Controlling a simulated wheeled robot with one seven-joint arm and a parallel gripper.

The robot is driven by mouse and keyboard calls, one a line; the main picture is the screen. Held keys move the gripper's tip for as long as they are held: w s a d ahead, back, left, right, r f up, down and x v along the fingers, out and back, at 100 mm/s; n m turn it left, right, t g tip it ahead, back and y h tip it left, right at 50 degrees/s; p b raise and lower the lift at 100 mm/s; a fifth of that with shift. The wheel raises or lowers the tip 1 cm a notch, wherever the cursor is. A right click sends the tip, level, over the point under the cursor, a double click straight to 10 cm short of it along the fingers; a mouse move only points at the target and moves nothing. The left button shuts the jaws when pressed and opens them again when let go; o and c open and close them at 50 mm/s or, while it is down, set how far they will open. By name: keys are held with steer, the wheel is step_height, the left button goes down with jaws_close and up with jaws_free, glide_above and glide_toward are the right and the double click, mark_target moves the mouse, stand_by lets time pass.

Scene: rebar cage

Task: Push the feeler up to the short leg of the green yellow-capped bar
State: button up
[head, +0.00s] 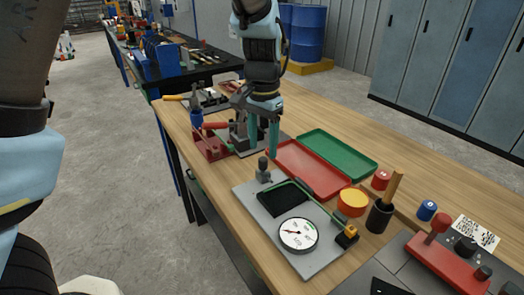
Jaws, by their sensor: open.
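A thin green bar (325,211) lies across a grey plate (322,262) on the bench, with a yellow cap (351,231) at its near right end. Its short leg is too small to make out clearly. A white dial gauge (298,233) is on the plate. A small grey post with a dark knob (263,170) stands at the plate's far left corner; I cannot tell whether this is the feeler. My gripper (263,150) points down with its teal fingers apart and empty. In the picture it is just above the knobbed post, apart from the bar.
A red tray (309,170) and a green tray (340,152) lie behind the plate. A yellow round tin (352,201) and a black cup (379,217) stand to its right. A red vise-like fixture (210,146) stands at the left. Bare wood shows at the plate's left.

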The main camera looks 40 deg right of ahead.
mark_target(263, 158)
steer(key=shift+f, duration=1.7)
jaws_close()
